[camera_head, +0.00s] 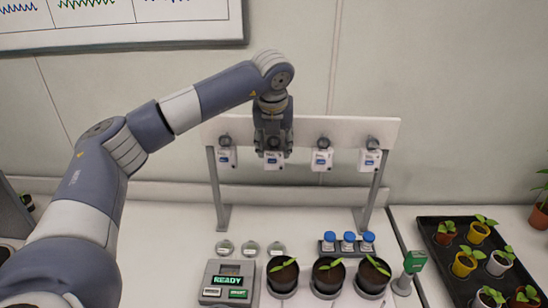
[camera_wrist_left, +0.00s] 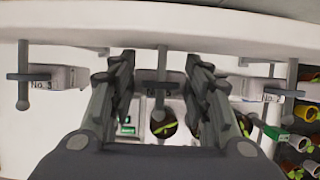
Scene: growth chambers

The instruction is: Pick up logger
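Several small white loggers with dark labels hang in a row on the pegs of a white rack. My left gripper (camera_head: 273,138) points down at the second logger from the left (camera_head: 274,161), over its peg. In the left wrist view, the fingers of my left gripper (camera_wrist_left: 160,92) are apart, on either side of the peg and that logger (camera_wrist_left: 163,84). The fingers partly hide its sides, so contact cannot be told. The neighbouring loggers (camera_head: 227,158), (camera_head: 322,160) and (camera_head: 370,160) hang clear of the fingers. My right gripper is not in view.
The white rack (camera_head: 385,133) stands on the bench. In front are a grey device reading READY (camera_head: 229,270), potted seedlings (camera_head: 328,275), blue-capped vials (camera_head: 348,238) and a green-topped device (camera_head: 414,261). A dark tray (camera_head: 435,226) of potted plants is at right.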

